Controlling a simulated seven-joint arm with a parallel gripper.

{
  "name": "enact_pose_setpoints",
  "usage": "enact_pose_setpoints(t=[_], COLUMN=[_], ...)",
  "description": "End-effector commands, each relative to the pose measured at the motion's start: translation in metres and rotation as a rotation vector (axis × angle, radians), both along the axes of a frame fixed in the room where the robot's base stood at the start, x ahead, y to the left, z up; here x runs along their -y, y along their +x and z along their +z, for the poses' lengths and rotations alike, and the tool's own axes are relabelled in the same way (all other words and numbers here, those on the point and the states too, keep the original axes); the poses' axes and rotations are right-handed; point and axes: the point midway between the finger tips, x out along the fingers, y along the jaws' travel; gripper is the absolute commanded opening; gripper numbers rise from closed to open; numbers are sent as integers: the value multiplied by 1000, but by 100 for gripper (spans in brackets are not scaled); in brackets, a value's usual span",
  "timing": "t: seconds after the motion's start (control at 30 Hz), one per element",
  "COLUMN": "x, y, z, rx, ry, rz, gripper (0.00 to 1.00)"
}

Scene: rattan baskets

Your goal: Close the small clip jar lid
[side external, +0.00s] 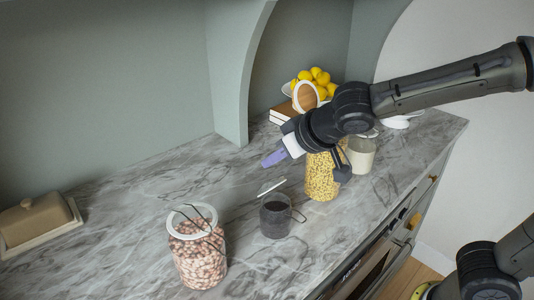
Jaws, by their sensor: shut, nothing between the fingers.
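The small clip jar (275,217) stands upright on the marble counter, with dark contents. Its pale lid (271,186) is raised, tilted up at the jar's back left edge. A wire clip (299,215) sticks out at the jar's right side. My gripper (268,161) is shut and empty, with purplish fingertips. In the picture it is above and slightly left of the lid, apart from it. The depth gap between them is hard to judge.
A large jar of pinkish contents (198,255) stands front left. A tall jar of yellow contents (322,178) and a cream canister (361,156) stand right, partly behind my arm. A butter dish (38,225) is far left. Yellow fruit (316,76) sits at the back. The counter's middle left is clear.

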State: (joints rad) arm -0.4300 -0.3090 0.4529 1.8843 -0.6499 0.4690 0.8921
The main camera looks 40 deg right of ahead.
Motion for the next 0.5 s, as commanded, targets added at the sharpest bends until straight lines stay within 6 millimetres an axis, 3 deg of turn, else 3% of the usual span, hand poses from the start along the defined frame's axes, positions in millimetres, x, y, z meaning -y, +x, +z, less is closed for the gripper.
enact_pose_setpoints(t=[0.23,0.5], x=[0,0], y=[-14,-28], z=[-5,-12], rx=[118,111], ry=[3,4], rz=[5,1], gripper=[0,0])
